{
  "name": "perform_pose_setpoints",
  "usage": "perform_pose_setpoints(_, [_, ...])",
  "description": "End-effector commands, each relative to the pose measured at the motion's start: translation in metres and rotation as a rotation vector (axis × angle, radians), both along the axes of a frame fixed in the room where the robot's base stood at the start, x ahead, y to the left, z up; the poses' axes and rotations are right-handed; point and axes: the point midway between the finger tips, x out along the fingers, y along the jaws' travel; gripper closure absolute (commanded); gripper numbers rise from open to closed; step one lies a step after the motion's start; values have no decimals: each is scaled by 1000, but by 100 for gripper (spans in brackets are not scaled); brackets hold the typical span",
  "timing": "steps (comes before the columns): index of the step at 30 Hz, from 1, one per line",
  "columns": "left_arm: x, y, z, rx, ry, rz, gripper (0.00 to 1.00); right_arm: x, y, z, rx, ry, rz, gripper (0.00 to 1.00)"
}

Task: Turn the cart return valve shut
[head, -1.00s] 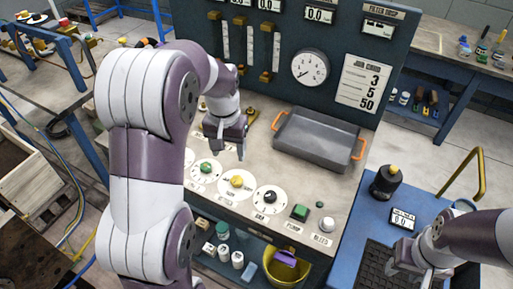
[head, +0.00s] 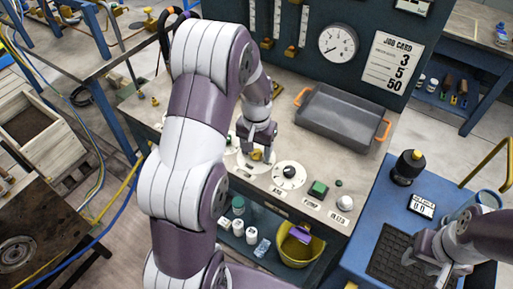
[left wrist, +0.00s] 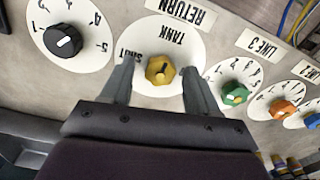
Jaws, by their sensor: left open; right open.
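The yellow return valve knob (head: 256,155) sits on a white round dial on the bench panel, partly hidden by my left gripper (head: 257,150) in the head view. In the left wrist view the same yellow knob (left wrist: 160,71) shows upside down, with TANK, SHUT and RETURN lettering around it. A dark mark on the knob lies toward the TANK lettering. My left gripper is open, its fingers on either side of the knob; I cannot tell whether they touch it. My right gripper (head: 433,256) is open and empty over the blue cart.
A black knob (left wrist: 62,41) and a green knob (left wrist: 235,93) flank the yellow one. A grey tray (head: 343,118) with orange handles lies behind. A green button (head: 318,188) is to the right. The blue cart (head: 375,205) stands at the right.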

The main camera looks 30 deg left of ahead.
Motion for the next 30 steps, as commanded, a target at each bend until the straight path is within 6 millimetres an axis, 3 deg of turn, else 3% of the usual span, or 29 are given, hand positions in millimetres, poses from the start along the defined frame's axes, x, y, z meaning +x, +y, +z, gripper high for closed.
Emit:
perform_pose_setpoints(3, [0, 0, 0, 0, 0, 0, 40, 0, 0, 0, 0, 0, 0, 57])
perform_pose_setpoints(9, [0, 0, 1, 0, 0, 0, 96, 0, 0, 0, 0, 0, 0, 57])
perform_pose_setpoints(20, [0, 0, 2, 0, 0, 50, 96, 0, 0, 5, 0, 0, 0, 57])
perform_pose_setpoints(30, [1, 0, 5, 0, 0, 299, 96, 0, 0, 24, 0, 0, 0, 57])
